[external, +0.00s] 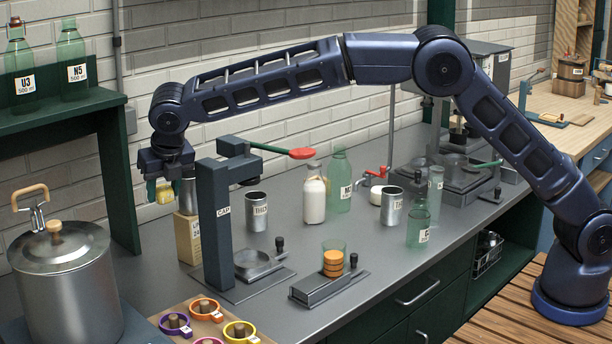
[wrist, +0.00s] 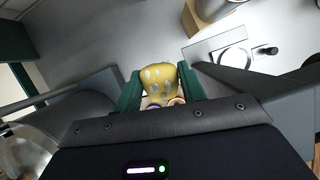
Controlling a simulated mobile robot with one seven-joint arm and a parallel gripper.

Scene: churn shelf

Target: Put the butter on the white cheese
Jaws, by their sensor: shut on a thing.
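My gripper (external: 160,188) is at the left of the external view, raised above the counter in front of the brick wall. Its green fingers are shut on a yellow piece with pale spots (wrist: 160,80), seen between them in the wrist view. The yellow piece also shows low between the fingers in the external view (external: 165,194). It may be the butter; its shape is partly hidden. Small round pale and purple shapes show just below the yellow piece in the wrist view, too small to name.
A big lidded pot (external: 65,285) and coloured rings (external: 205,310) are in front. A milk bottle (external: 313,198) stands further right.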

